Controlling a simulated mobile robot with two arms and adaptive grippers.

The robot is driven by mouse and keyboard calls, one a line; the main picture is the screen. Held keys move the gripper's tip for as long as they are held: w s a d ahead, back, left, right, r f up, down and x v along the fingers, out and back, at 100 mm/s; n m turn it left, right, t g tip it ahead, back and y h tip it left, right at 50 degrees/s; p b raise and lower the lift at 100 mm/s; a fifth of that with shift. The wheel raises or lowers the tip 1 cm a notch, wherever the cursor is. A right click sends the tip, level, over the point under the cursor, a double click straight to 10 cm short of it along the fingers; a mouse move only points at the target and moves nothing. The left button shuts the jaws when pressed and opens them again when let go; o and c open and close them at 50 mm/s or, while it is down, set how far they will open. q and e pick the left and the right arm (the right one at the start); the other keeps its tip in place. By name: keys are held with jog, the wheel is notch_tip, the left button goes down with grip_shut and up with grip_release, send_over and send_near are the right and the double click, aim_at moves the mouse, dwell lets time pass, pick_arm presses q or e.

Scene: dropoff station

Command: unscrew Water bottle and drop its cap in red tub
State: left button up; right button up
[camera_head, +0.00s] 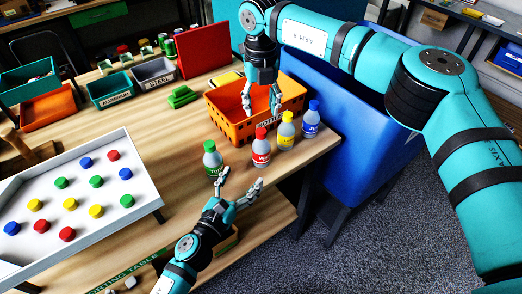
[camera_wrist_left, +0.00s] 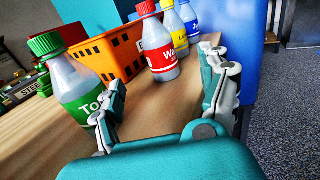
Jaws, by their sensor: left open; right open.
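The Water bottle has a red cap and a red label reading "Wa"; it stands upright near the table's front edge in the head view (camera_head: 261,150) and left wrist view (camera_wrist_left: 160,52). My left gripper (camera_head: 240,182) is open in front of the bottles. In the left wrist view the Water bottle shows between its fingers (camera_wrist_left: 162,75), farther off and apart from them. My right gripper (camera_head: 262,108) is open and empty, pointing down over the orange basket (camera_head: 225,125). A red upright box-like thing (camera_head: 203,50) stands at the back; I cannot tell if it is the red tub.
A green-capped bottle (camera_head: 212,160) stands close to my left gripper's left finger. Yellow (camera_head: 285,133) and blue (camera_head: 310,122) bottles stand right of the Water bottle. A white tray (camera_head: 150,208) holds several coloured caps. A blue bin (camera_head: 350,130) stands beyond the table's edge.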

aim_at(257, 156)
pick_arm(q)
jog(key=x, duration=1.2)
grip_shut()
